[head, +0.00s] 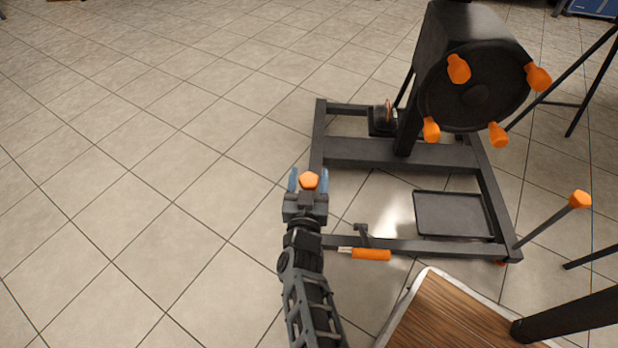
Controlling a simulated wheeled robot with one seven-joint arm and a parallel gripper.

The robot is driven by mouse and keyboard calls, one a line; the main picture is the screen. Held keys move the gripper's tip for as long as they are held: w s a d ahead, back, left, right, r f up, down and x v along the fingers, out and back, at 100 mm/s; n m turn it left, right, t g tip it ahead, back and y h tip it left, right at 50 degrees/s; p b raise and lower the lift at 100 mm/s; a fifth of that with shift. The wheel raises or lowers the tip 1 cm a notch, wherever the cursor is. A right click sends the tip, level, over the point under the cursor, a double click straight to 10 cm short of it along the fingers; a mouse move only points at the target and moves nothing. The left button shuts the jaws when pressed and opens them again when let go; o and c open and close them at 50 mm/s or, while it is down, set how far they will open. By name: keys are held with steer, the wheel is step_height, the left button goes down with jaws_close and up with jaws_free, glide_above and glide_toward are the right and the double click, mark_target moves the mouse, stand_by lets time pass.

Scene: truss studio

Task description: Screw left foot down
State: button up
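An orange faceted knob (308,181) shows by the left rail of the dark metal frame (400,152); I take it for the left foot's knob. My gripper (308,179) reaches up from the bottom of the head view. Its two blue fingertips stand on either side of this knob. Whether they press on it or leave a small gap is too small to tell. The foot's shaft and lower end are hidden behind my gripper and the frame.
An orange-handled tool (370,254) sits at the front rail. Another orange knob (579,199) tops a slanted rod at right. A black drum-like head (474,88) with orange knobs stands above the frame. A wooden top (455,318) is at lower right. Tiled floor at left is clear.

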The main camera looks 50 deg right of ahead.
steer(key=c, duration=0.7)
steer(key=shift+f+m+g+h+b, duration=0.2)
steer(key=shift+m+g+h+b, duration=0.55)
steer(key=shift+g, duration=0.35)
steer(key=shift+r+m+g+h+b, duration=0.15)
steer(key=shift+m+g+h+b, duration=0.3)
steer(key=shift+m+g, duration=0.55)
steer(key=o, duration=1)
steer(key=shift+c, duration=0.2)
steer(key=shift+a+r, duration=0.1)
steer(key=shift+a, duration=0.05)
steer(key=p+v, duration=0.1)
steer(key=v, duration=0.6)
steer(key=shift+s+a+p, duration=0.15)
steer(key=shift+a+p, duration=0.15)
steer(key=shift+p, duration=0.05)
